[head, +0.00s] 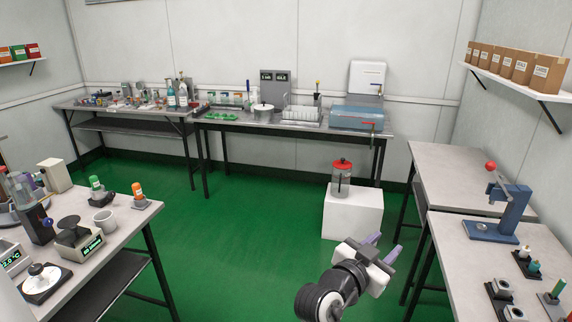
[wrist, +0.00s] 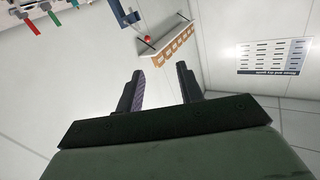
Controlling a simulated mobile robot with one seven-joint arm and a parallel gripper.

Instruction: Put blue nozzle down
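My gripper (head: 382,246) is in the lower middle of the head view, above the green floor and left of the right-hand tables. In the wrist view my gripper (wrist: 160,72) has its two dark fingers apart, with nothing between them. I cannot make out a blue nozzle for certain in either view. A small teal piece (head: 534,267) stands in a black holder on the near right table, apart from my gripper. Some slim teal, red and green pieces, one of them a teal piece (wrist: 30,15), show at the top left of the wrist view; I cannot tell what they are.
A blue press (head: 508,208) with a red knob stands on the right-hand near table (head: 455,255). A white block (head: 352,214) carries a red-lidded jar (head: 341,180) beyond my gripper. A cluttered bench (head: 115,215) is at left.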

